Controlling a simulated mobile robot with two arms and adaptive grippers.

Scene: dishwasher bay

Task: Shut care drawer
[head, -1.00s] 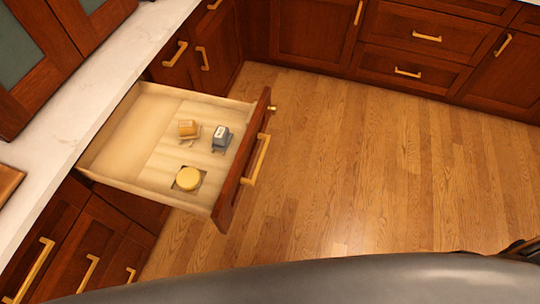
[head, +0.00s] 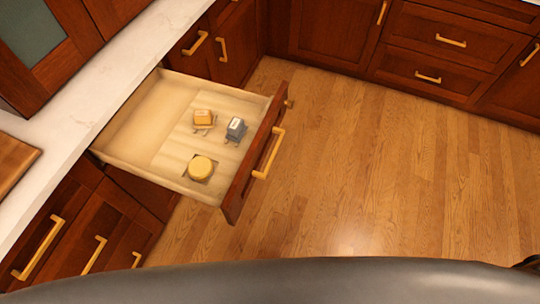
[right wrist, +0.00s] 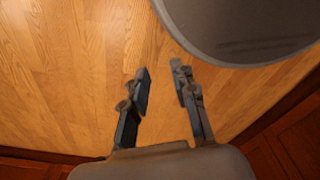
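The care drawer (head: 133,160) is pulled open from the cabinet under the white counter in the head view. Its wooden front (head: 250,165) has a brass bar handle (head: 269,154). Inside lie a yellow-orange block-like item (head: 203,118), a grey item (head: 236,129) and a round yellow item (head: 201,168). My right gripper (right wrist: 161,81) shows in the right wrist view with its fingers apart and nothing between them, above the wood floor. It is away from the drawer. My left gripper is not in view.
The white counter (head: 100,88) runs along the left, with a wooden board (head: 15,160) on it. Closed cabinets with brass handles (head: 428,78) line the back. The wood floor (head: 390,170) right of the drawer is clear. My own grey body fills the bottom edge.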

